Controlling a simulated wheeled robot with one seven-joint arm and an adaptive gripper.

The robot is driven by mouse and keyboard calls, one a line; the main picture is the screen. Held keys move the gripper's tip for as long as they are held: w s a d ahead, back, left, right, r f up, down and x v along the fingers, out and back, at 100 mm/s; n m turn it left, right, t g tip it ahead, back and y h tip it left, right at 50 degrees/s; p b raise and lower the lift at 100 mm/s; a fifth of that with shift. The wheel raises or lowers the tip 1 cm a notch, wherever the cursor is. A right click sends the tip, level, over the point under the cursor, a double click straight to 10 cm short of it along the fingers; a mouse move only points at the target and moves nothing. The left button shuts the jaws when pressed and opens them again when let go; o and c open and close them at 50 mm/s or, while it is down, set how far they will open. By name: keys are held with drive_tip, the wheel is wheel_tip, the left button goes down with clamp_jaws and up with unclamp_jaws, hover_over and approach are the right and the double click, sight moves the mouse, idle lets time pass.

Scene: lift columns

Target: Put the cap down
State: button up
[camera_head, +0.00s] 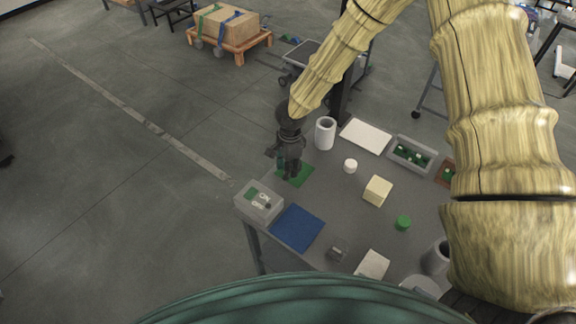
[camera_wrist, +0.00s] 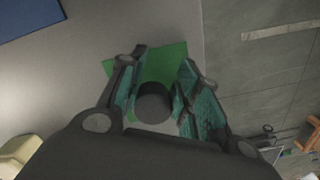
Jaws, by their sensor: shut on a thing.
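My gripper (camera_head: 291,170) is over the green mat (camera_head: 301,173) near the table's far left edge. In the wrist view its two teal-padded fingers (camera_wrist: 160,78) are closed around a dark, round-topped piece, which I take as the cap (camera_wrist: 153,104). The green mat (camera_wrist: 164,62) shows behind and beyond the cap. I cannot tell whether the cap touches the mat. In the head view the cap is mostly hidden by the fingers.
A grey box with small parts (camera_head: 259,203) and a blue mat (camera_head: 298,227) lie nearby at the table's left. A white cylinder (camera_head: 325,133), white cap-like piece (camera_head: 350,166), cream block (camera_head: 377,190) and green cylinder (camera_head: 403,222) stand to the right. Open floor lies left.

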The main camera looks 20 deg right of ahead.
drive_tip(key=shift+s+f, duration=0.1)
drive_tip(key=shift+f, duration=0.2)
drive_tip(key=o, duration=0.9)
drive_tip(key=shift+f, duration=0.15)
drive_tip(key=r, duration=0.4)
drive_tip(key=r+b, duration=0.1)
drive_tip(key=r, duration=0.4)
drive_tip(key=r+b, duration=0.1)
drive_tip(key=r, duration=0.3)
drive_tip(key=shift+d+r, duration=0.2)
drive_tip(key=shift+d, duration=0.15)
drive_tip(key=shift+d, duration=0.1)
